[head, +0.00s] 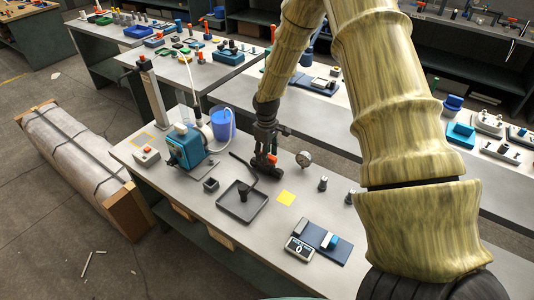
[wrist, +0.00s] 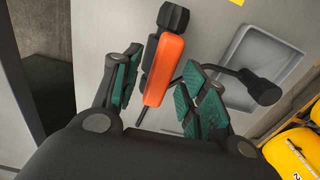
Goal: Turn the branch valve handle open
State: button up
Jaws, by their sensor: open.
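The branch valve's orange handle (wrist: 165,70) is a long bar on a dark body, seen in the wrist view between the green pads of my gripper (wrist: 163,85). The jaws are open, one pad on each side of the handle, and a gap shows at least on the left side. In the head view my gripper (head: 265,138) reaches down over the valve, and only a small bit of the orange handle (head: 273,158) shows. The dark valve body (head: 263,168) stands on the bench, partly hidden by my gripper.
A dark tray (head: 256,212) with a black upright piece lies close in front of the valve. A round gauge (head: 304,158) stands just right. A blue pump (head: 187,146) and a blue bucket (head: 222,124) are to the left.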

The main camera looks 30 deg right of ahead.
notch_tip(320, 180, up, 12)
jog(key=shift+f, duration=0.2)
dwell(0.4)
dwell(0.4)
